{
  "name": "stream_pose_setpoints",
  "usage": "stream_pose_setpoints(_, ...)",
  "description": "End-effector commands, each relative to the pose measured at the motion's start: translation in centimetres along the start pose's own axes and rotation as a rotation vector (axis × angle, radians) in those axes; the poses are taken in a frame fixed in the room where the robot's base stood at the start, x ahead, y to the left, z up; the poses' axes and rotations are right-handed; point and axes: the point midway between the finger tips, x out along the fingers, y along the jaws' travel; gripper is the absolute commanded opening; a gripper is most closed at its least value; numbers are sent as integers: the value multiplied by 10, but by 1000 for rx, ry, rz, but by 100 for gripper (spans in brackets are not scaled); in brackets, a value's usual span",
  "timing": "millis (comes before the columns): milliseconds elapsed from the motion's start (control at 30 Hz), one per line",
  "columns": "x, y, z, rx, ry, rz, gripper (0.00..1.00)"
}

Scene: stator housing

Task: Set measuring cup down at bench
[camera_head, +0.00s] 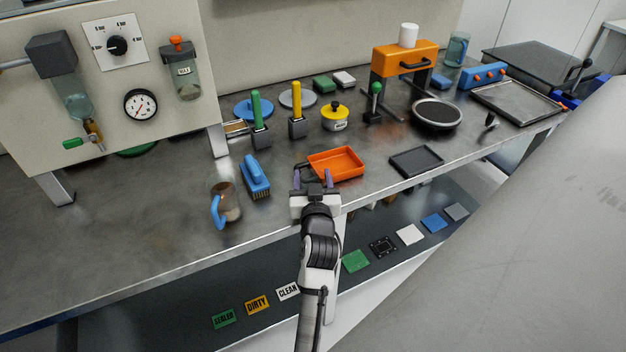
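The measuring cup (232,206) is a clear cup with a blue handle and something brown in it or seen through it. It stands on the grey metal bench (120,225), near the front edge, left of my gripper and apart from it. My gripper (313,179) is over the bench's front edge, just in front of an orange tray. Its two purple-tipped fingers are spread, with no measuring cup between them.
A blue brush (255,177) lies between the cup and my gripper. The orange tray (350,174) and a black tray (416,170) are to the right. Bare bench lies left of the cup. A lower shelf holds labelled cards (257,304).

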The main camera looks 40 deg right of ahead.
Motion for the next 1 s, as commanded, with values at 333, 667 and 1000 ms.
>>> stream_pose_setpoints(333, 0, 0, -1, 0, 1, 0, 31)
stream_pose_setpoints(667, 0, -1, -32, -3, 6, -1, 31)
stream_pose_setpoints(1000, 0, 0, -129, -3, 11, 0, 31)
